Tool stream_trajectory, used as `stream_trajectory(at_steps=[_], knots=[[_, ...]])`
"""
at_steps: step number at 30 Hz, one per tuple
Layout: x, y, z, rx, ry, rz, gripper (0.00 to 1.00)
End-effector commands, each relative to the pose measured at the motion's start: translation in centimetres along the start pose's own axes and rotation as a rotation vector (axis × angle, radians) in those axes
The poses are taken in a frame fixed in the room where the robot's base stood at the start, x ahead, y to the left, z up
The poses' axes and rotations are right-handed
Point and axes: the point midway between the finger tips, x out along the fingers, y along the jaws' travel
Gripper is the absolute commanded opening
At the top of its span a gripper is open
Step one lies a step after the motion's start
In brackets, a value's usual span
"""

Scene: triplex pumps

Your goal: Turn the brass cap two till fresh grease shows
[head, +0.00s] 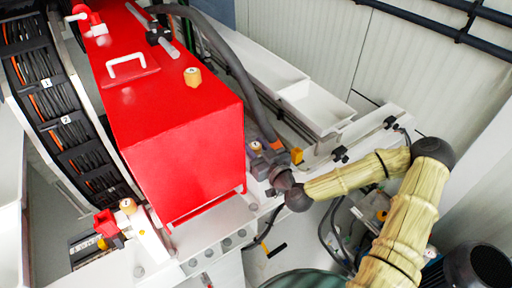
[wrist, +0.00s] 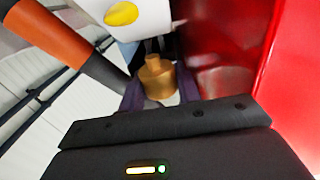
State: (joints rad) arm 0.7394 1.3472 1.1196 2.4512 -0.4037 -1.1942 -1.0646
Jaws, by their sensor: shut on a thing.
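A brass cap (wrist: 157,78) sits under a white block (wrist: 140,20) in the wrist view, between the dark fingers of my gripper (wrist: 160,95). The fingers are shut on its sides. In the head view my gripper (head: 262,158) is at the right end of the red housing, and the cap's top (head: 256,146) shows there. Two similar brass caps show: one on top of the red housing (head: 192,77), one at its lower left (head: 128,206). I cannot read a number on the held cap. I cannot make out any grease.
The red housing (head: 175,130) stands close beside my gripper, and its red wall (wrist: 285,75) fills the wrist view's right. A thick dark hose (head: 232,65) runs just behind. A cable chain (head: 62,110) is at left, white troughs (head: 290,85) at the back.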

Motion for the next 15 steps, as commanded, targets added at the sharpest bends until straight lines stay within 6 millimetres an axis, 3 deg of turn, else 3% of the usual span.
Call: stream_trajectory(at_steps=[15], knots=[[0.07,0.08,-0.26,0.0,0.008,0.056,0.1]])
